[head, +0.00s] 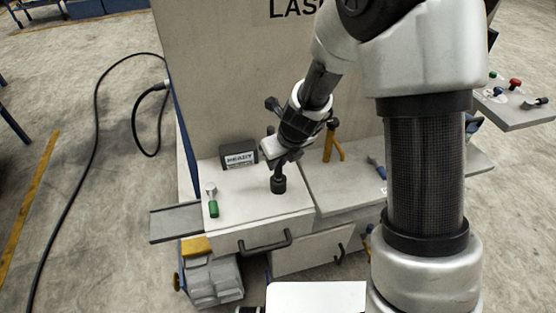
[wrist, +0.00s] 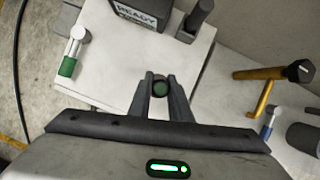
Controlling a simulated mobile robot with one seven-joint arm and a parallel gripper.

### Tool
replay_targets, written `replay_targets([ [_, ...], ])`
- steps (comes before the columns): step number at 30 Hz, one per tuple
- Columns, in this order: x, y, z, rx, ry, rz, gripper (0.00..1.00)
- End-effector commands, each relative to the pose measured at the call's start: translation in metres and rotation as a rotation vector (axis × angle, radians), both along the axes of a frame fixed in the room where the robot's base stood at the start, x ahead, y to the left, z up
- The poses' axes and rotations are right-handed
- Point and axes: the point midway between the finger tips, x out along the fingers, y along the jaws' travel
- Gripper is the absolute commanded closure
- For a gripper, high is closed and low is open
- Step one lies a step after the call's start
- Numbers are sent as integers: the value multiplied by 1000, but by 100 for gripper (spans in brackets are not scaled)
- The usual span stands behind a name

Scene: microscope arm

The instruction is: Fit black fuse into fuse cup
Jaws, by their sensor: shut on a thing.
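My gripper (head: 283,158) is over the white bench top, pointing down. It is shut on the black fuse (head: 280,171). In the wrist view the fuse's round, dark greenish end (wrist: 160,88) shows between the two fingertips (wrist: 165,84). Directly below, a short, wider black cylinder, apparently the fuse cup (head: 278,185), stands on the bench top. The fuse looks upright and lined up over it. I cannot tell whether its lower end is inside the cup or just above it. In the wrist view the fuse and fingers hide the cup.
A dark box labelled READY (head: 239,155) stands at the back left of the white bench top (head: 245,205). A green-and-white piece (head: 212,203) lies left. A yellow-handled tool (head: 331,142) and a blue-handled one (head: 377,168) are on the right. A black cylinder (wrist: 202,12) stands beside the box.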

Motion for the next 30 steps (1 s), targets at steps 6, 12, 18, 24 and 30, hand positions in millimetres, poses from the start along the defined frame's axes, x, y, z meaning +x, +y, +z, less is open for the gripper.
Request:
replay_targets([
  [6, 0, 0, -7, 0, 0, 0, 100],
  [12, 0, 0, -12, 0, 0, 0, 100],
  [18, 0, 0, -17, 0, 0, 0, 100],
  [24, 0, 0, -22, 0, 0, -1, 100],
  [30, 0, 0, -27, 0, 0, -1, 100],
])
